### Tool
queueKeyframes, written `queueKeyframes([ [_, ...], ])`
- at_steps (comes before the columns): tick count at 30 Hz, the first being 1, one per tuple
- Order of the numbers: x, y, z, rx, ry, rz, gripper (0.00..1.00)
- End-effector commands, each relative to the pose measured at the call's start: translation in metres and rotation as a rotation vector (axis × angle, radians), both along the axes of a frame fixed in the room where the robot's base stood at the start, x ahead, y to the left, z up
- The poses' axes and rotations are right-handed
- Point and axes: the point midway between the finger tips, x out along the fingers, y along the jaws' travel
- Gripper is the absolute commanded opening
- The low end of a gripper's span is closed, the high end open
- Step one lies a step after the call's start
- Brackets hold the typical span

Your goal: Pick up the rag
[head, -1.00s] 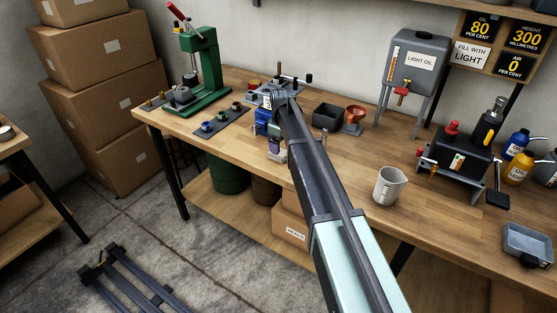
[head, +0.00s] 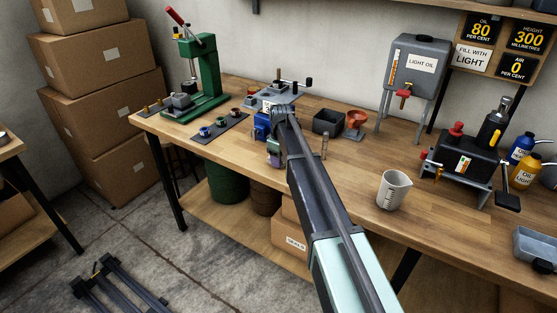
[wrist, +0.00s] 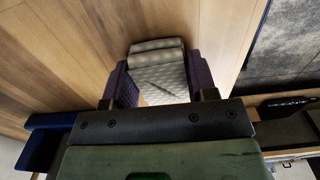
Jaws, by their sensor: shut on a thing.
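The rag (wrist: 160,78) shows in the wrist view as a pale, quilted, folded cloth with a rolled far edge. My gripper (wrist: 160,85) is shut on it, with one purple finger pad against each side. Behind the rag lies the wooden bench top; I cannot tell whether the rag touches it. In the head view my gripper (head: 274,154) is at the bench's front edge, partly hidden by my arm, and the rag cannot be made out there.
A black pump (head: 465,160) stands at right. Bench space between cylinder and jug is clear.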

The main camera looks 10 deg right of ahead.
Motion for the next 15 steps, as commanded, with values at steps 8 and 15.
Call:
queueKeyframes([
  [8,0.0,0.0,0.012,0.0,0.0,0.0,0.3],
  [15,0.0,0.0,0.06,0.0,0.0,0.0,0.3],
])
